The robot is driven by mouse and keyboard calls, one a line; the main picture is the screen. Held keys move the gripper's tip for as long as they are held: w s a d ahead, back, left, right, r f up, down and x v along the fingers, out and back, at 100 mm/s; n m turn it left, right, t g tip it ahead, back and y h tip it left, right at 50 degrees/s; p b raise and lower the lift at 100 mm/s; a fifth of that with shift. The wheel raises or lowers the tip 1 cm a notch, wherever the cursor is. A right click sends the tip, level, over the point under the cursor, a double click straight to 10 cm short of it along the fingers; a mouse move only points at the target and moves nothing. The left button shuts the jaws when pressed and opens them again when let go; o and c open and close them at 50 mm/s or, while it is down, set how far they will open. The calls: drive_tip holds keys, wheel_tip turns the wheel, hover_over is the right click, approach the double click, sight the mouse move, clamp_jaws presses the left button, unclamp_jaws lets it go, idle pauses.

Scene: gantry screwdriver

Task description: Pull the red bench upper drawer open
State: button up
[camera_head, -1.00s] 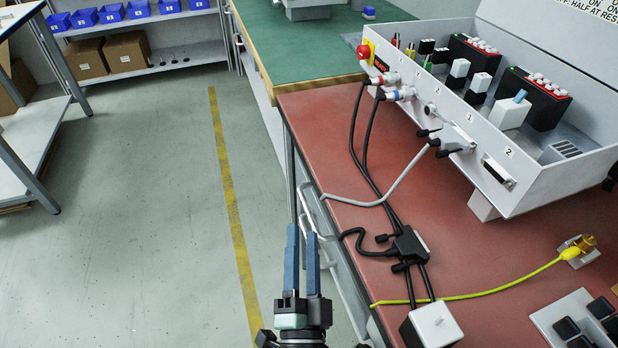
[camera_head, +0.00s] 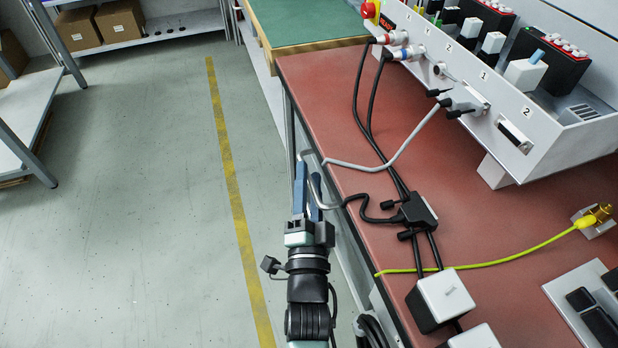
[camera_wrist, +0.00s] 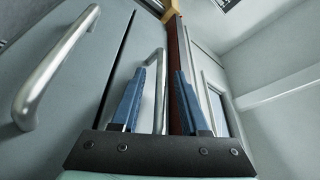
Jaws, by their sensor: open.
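The red bench (camera_head: 330,105) fills the right of the head view, its drawer fronts facing the aisle on the left. My gripper (camera_head: 307,187) is beside that front, just below the bench top's edge. In the wrist view my gripper (camera_wrist: 158,75) is open, with two blue fingers. The grey upper drawer front (camera_wrist: 133,62) lies beside the red bench edge and looks shut. A second drawer handle (camera_wrist: 55,70) is at the left.
A white box (camera_head: 440,298) stands nearby, and a grey test console (camera_head: 520,125) at the back. The aisle floor with a yellow line (camera_head: 228,165) is clear to the left.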

drive_tip(key=shift+w+r, duration=0.15)
drive_tip(key=shift+w, duration=0.4)
clamp_jaws()
idle(1.1)
